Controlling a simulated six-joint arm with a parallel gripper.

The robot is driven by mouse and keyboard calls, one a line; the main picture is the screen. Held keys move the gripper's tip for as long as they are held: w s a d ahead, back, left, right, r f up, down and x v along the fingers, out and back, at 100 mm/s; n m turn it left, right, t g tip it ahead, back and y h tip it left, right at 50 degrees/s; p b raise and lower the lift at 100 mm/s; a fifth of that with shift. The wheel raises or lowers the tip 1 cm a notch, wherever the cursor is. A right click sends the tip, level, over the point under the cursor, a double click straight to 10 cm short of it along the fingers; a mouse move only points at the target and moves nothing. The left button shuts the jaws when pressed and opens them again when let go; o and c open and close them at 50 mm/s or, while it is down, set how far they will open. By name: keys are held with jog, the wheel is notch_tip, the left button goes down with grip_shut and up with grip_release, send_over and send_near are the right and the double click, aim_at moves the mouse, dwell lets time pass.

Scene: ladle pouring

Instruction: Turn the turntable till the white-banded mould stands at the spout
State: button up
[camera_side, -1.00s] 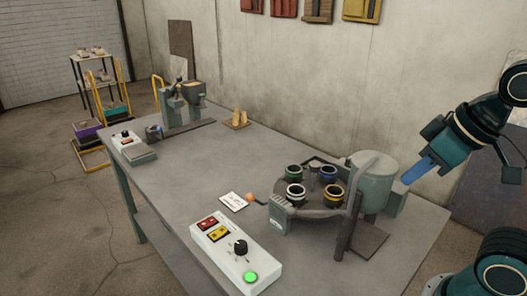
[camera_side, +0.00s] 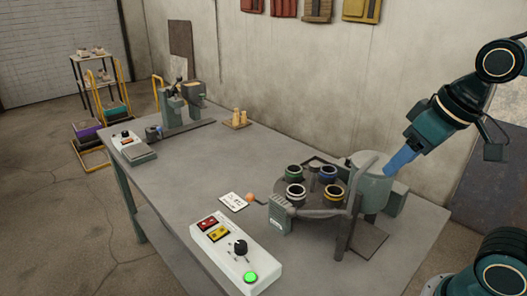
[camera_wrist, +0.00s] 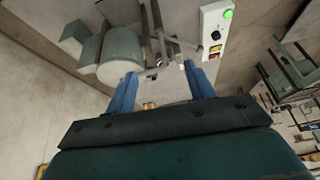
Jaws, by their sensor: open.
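The turntable (camera_side: 313,182) stands on the bench and carries several dark moulds. The white-banded mould (camera_side: 296,195) appears to be at the front left of it. A crank with an orange knob (camera_side: 250,197) sticks out to the left. I cannot make out the spout clearly. My gripper (camera_side: 396,167) is open and empty, right of the turntable. Its blue fingers are spread apart in the wrist view (camera_wrist: 160,90).
A grey-green drum (camera_side: 374,184) stands between my gripper and the turntable, with a curved pipe in front. A white control box (camera_side: 236,252) with a lit green button is at the front. A card (camera_side: 233,202) lies by the knob. The bench's left middle is clear.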

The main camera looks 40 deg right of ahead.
jog(key=w+d+r+m+g, duration=0.1)
jog(key=w+d+r+m, duration=0.1)
jog(key=w, duration=0.5)
jog(key=m+g, duration=0.4)
jog(key=m, duration=0.2)
send_over(315, 164)
notch_tip(315, 164, down, 5)
jog(key=shift+f, duration=0.2)
jog(key=shift+f, duration=0.15)
notch_tip(315, 164, down, 14)
jog(key=shift+r, duration=0.25)
grip_shut()
